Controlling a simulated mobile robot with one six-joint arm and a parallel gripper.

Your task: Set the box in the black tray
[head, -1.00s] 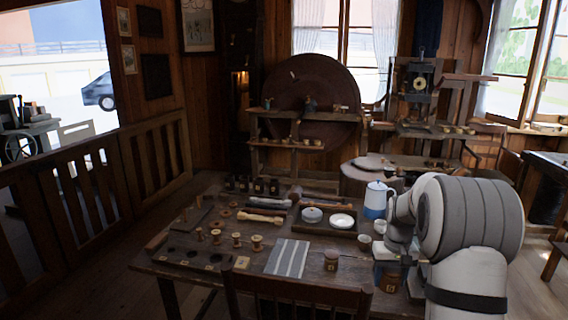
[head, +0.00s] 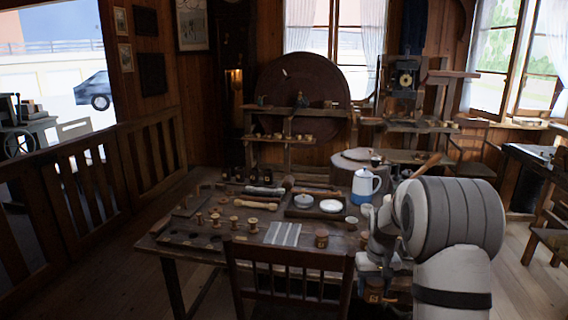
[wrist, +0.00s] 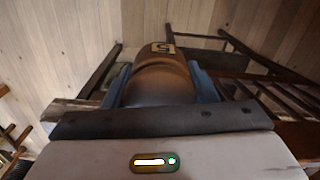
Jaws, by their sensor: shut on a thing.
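My gripper (wrist: 162,85) is shut on a brown, rounded container (wrist: 158,78) with a small pale label at its far end. The bluish fingers sit on either side of it. In the head view the container (head: 373,296) shows low beside my arm, near the table's right front corner, partly hidden. I cannot tell for sure that it is the box. A dark tray (head: 292,212) on the table holds a bowl and a white plate. Another dark, low piece with round hollows (head: 190,239) lies at the table's front left. Which is the black tray is unclear.
A blue and white pot (head: 364,186) stands at the table's right back, near my arm. A striped cloth (head: 283,234), a small brown jar (head: 321,238) and several spools (head: 234,221) lie on the table. A chair (head: 290,262) stands at the front edge.

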